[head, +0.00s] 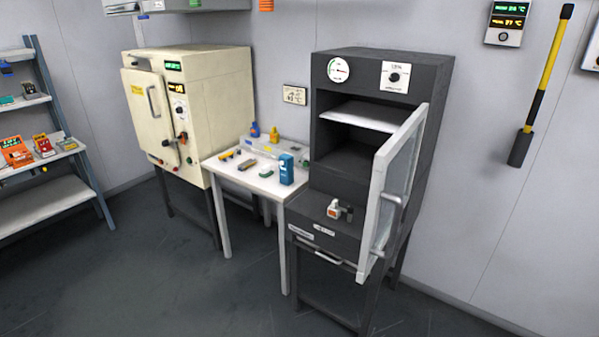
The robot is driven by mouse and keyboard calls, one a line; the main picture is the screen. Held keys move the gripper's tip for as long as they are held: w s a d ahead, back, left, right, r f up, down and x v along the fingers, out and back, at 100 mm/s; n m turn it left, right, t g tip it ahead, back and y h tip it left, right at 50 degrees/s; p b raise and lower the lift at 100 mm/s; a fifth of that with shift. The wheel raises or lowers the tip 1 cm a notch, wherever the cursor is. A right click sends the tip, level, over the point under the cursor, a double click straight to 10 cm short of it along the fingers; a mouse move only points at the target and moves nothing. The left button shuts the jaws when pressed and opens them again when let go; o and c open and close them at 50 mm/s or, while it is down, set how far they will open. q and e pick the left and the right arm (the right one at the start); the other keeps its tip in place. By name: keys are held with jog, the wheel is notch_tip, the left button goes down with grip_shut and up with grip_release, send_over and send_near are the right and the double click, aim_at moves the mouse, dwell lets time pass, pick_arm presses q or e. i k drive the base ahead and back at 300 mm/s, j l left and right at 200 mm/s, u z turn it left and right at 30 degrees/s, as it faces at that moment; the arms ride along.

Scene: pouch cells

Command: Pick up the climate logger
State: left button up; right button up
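I cannot tell for certain which thing is the climate logger. A small white and orange device (333,209) with a dark part at its right sits on the front ledge of the dark oven, below the open chamber. A blue upright device (286,169) stands near the right side of the white table (228,172). A wall unit (509,22) with green and orange digits hangs at the upper right. Neither of my grippers is in view.
The dark oven's (328,125) glass door (398,185) stands open, jutting out at the right. A cream oven (215,75) stands left. Several small items lie on the white table. A shelf rack (45,203) is far left. The floor (150,270) in front is clear.

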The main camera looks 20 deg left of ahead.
aim_at(286, 170)
jog(key=i+j+u, duration=0.2)
jog(key=u, duration=0.2)
jog(key=i+j+u, duration=0.25)
jog(key=u, duration=0.2)
jog(key=i+j+u, duration=0.15)
jog(key=i, duration=0.55)
jog(key=i+j+u, duration=0.15)
jog(key=i, duration=0.6)
jog(key=i+l, duration=0.1)
jog(key=i, duration=0.7)
